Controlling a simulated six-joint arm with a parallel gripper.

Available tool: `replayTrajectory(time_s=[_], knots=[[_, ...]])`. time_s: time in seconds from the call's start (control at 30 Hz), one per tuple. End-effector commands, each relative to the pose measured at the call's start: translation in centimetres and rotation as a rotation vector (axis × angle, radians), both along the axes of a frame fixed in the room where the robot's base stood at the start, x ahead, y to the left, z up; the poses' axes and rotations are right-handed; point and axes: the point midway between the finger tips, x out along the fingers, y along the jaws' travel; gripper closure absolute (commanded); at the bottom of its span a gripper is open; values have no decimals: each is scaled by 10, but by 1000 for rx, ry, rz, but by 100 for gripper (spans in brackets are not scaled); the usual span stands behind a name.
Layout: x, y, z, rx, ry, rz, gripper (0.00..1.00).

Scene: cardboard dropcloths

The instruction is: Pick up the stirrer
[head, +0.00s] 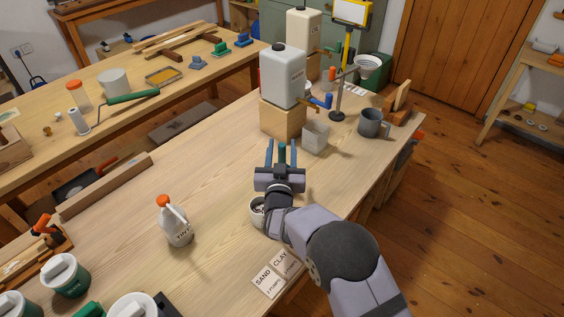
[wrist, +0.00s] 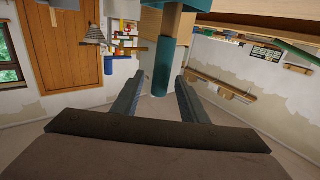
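A teal upright cylinder, which looks like the stirrer's handle (wrist: 162,66), stands between my fingers in the wrist view, with a short wooden part joining its upper end in the picture. In the head view the teal stirrer (head: 282,152) shows between the two blue fingers. My gripper (head: 281,150) is open, with a visible gap on each side of the handle. The gripper also shows in the wrist view (wrist: 158,90). Its body hides the stirrer's lower part in the head view, and I cannot tell what it rests on.
A white jug (head: 284,78) on a wooden block (head: 282,119) stands beyond my gripper. A pale square cup (head: 315,137) and a grey mug (head: 372,124) are to the right.

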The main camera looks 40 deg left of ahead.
Motion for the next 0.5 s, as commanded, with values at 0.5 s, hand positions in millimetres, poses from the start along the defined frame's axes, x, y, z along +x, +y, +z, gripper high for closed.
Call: replayTrajectory(time_s=[0.5], knots=[[1, 1, 0, 1, 0, 0, 100]])
